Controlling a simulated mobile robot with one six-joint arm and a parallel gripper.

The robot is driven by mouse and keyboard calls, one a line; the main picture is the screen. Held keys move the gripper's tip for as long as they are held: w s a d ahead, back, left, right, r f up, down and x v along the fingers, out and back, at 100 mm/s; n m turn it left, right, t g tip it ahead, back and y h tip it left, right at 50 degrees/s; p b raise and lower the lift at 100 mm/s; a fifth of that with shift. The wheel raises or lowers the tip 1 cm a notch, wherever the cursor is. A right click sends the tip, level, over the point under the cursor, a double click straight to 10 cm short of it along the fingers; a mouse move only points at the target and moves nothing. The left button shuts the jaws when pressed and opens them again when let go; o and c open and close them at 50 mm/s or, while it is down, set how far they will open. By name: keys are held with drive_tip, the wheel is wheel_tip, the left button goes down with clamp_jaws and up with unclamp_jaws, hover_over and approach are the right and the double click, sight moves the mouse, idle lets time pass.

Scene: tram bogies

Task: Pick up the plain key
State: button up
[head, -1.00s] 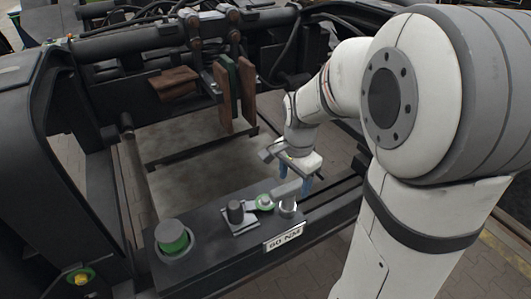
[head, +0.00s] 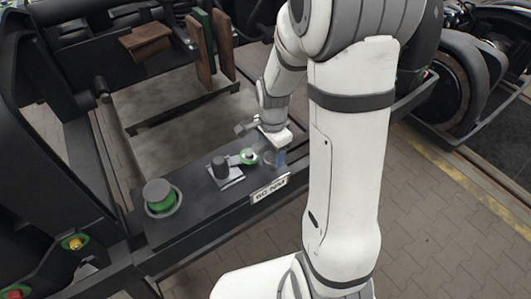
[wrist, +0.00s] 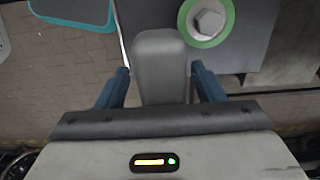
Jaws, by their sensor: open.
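In the wrist view a plain grey bar with a rounded end, which looks like the plain key (wrist: 160,62), lies between the fingers of my gripper (wrist: 162,88). The two blue fingers are open, one on each side of it, with a visible gap on both sides. In the head view my gripper (head: 276,158) is low over the right end of the dark bench (head: 198,205), by the "60 NM" label. There the key is mostly hidden by the gripper.
A green ring with a hex bolt (wrist: 207,22) is close to the key. On the bench, a dark cylinder on a pale plate (head: 221,169) and a large green-banded knob (head: 160,196) stand to the left.

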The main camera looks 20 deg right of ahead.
clamp_jaws()
idle(0.6)
drive_tip(key=shift+r, duration=0.15)
